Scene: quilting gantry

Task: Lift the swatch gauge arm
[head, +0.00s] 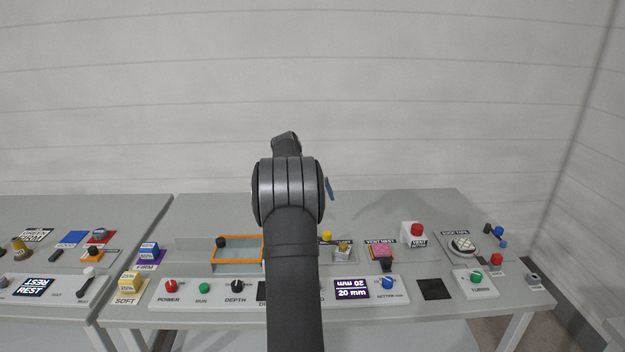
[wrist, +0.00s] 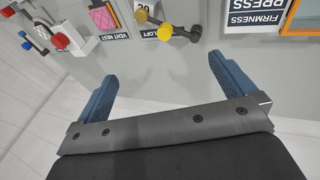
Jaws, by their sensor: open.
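A small gauge with a dark arm and yellow knob ends (wrist: 165,28) stands by a LOFT label in the wrist view; it looks like the swatch gauge arm. Its yellow knob (head: 327,236) shows just right of my arm in the head view. In the wrist view my gripper (wrist: 161,67) is open and empty, its two blue fingers wide apart. The gauge lies beyond the fingertips, between their lines, and is not touched. In the head view my arm hides most of the gripper; only a blue finger edge shows.
A pink VENT NEST pad (wrist: 103,16) and a red-knobbed white block (wrist: 66,40) lie left of the gauge in the wrist view. An orange frame (wrist: 302,24) lies to its right. A control panel (head: 398,300) runs along the table front.

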